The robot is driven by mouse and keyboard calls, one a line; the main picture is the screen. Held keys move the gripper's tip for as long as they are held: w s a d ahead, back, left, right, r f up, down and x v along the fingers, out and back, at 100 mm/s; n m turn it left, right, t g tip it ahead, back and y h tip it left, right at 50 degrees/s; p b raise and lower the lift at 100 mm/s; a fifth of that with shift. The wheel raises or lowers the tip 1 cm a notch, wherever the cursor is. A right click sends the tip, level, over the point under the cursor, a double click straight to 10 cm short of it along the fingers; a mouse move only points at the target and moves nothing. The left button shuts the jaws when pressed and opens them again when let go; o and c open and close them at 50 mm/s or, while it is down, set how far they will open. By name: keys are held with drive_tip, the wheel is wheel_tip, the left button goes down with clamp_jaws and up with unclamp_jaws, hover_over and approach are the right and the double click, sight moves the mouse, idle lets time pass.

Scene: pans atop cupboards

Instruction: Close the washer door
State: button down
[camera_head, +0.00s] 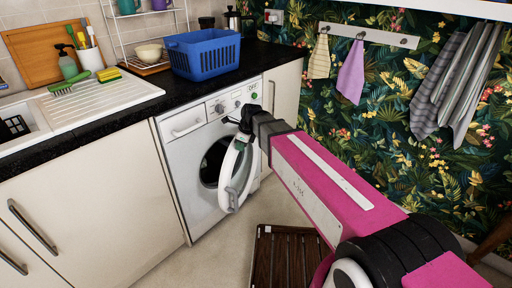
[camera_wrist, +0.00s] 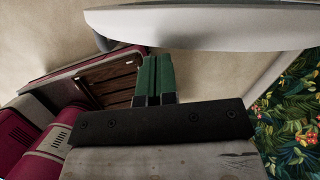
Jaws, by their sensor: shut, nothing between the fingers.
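The white washer (camera_head: 182,160) stands under the dark counter in the head view. Its round door (camera_head: 231,190) is open, swung out to the right of the dark drum opening (camera_head: 211,160). My gripper (camera_head: 241,141) is at the upper part of the door ring, and my arm partly hides the washer's right side. In the wrist view the green fingers of my gripper (camera_wrist: 154,65) are together and empty. The pale curved edge of the door (camera_wrist: 210,28) lies just beyond the fingertips. I cannot tell whether they touch.
A slatted wooden mat (camera_head: 283,258) lies on the floor right of the washer and shows in the wrist view (camera_wrist: 105,80). Cupboards (camera_head: 85,220) stand left. A blue basket (camera_head: 203,53) sits on the counter (camera_head: 258,60).

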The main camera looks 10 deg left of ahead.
drive_tip(key=w+a, duration=0.1)
drive_tip(key=a, duration=0.6)
drive_tip(key=shift+w+a, duration=0.15)
drive_tip(key=shift+w, duration=0.25)
